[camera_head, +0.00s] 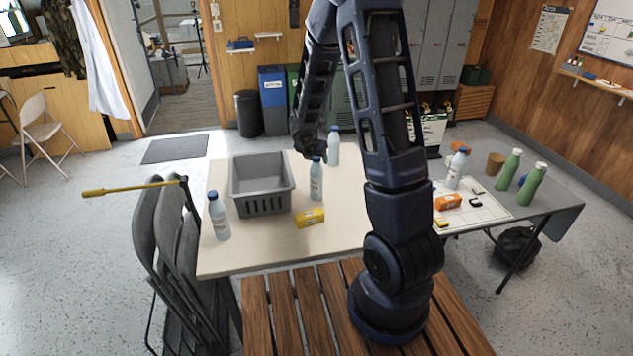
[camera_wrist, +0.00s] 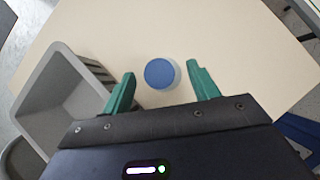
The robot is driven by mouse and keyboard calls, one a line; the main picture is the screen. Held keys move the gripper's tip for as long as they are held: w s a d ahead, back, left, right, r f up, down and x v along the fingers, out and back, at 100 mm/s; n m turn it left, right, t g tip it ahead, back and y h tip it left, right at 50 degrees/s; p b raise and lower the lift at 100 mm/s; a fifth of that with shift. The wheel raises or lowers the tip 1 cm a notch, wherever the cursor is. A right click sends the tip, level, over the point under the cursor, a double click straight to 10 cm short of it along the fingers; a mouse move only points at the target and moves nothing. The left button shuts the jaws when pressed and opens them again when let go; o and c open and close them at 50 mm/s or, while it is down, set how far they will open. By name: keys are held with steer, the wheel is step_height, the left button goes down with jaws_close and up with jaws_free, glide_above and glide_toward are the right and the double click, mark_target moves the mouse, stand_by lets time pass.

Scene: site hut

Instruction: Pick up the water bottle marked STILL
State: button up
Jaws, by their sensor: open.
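Several clear bottles with blue caps and pale labels are in the head view. One water bottle (camera_head: 316,184) stands upright mid-table, right of the grey crate. Another bottle (camera_head: 219,217) stands at the table's left edge, a third bottle (camera_head: 333,148) at the back, and one bottle (camera_head: 456,172) on the right-hand table. The labels are too small to read, so I cannot tell which says STILL. My gripper (camera_head: 313,150) is above the mid-table bottle. In the wrist view its green fingers (camera_wrist: 161,70) are open, with a blue cap (camera_wrist: 159,74) between them, apart from both.
The grey crate (camera_head: 262,201), also in the wrist view (camera_wrist: 60,98), is close left of my gripper. A yellow box (camera_head: 310,218) lies in front of the bottle. The right-hand table holds green bottles (camera_head: 509,170), an orange box (camera_head: 447,202) and small items. The cream table's front is mostly clear.

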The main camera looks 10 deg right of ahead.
steer(key=shift+x, duration=1.85)
steer(key=shift+r, duration=0.1)
jaws_close()
